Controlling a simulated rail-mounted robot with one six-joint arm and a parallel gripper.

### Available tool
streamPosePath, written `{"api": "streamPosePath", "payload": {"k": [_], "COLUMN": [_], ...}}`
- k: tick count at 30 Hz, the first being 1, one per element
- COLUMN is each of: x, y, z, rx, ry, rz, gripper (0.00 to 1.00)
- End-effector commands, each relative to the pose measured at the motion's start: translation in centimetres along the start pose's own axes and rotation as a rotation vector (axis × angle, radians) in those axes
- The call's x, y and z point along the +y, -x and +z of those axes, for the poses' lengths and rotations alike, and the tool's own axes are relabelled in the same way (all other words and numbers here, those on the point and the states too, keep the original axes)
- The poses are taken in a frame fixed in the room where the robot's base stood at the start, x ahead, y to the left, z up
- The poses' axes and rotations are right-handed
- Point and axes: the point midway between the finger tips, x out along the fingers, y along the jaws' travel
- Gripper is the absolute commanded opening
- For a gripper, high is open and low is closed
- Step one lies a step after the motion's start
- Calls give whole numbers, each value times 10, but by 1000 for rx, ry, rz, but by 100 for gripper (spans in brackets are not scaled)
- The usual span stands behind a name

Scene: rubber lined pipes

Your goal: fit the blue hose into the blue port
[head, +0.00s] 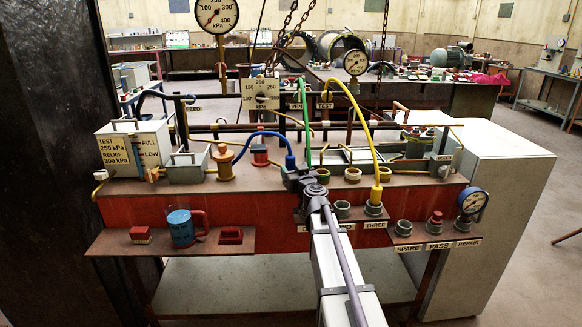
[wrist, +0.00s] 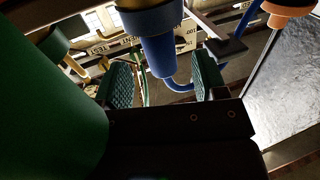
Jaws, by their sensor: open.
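The blue hose (head: 262,134) arcs from an orange fitting on the left of the bench to a blue end fitting (head: 290,162) beside my gripper (head: 298,182). In the wrist view my gripper (wrist: 162,85) is open, with one green ridged pad on each side of the blue end fitting (wrist: 157,52). The pads appear apart from it. The hose curves away behind the fitting. A yellowish ring shows at the fitting's wide end, at the top edge. My gripper hides what is below the fitting in the head view, so I cannot make out the blue port.
A green hose (head: 308,120) comes down close to the right of my gripper. A yellow hose (head: 372,140) ends in a yellow fitting (head: 376,192) further right. A large green body (wrist: 50,110) fills the wrist view's left. A blue mug (head: 182,228) stands on the lower shelf.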

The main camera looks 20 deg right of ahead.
Motion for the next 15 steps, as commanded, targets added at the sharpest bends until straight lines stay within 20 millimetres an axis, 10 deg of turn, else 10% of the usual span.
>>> {"api": "streamPosePath", "payload": {"k": [6,15], "x": [0,0], "y": [56,63], "z": [0,0], "rx": [0,0], "ry": [0,0], "rz": [2,0], "gripper": [65,65]}}
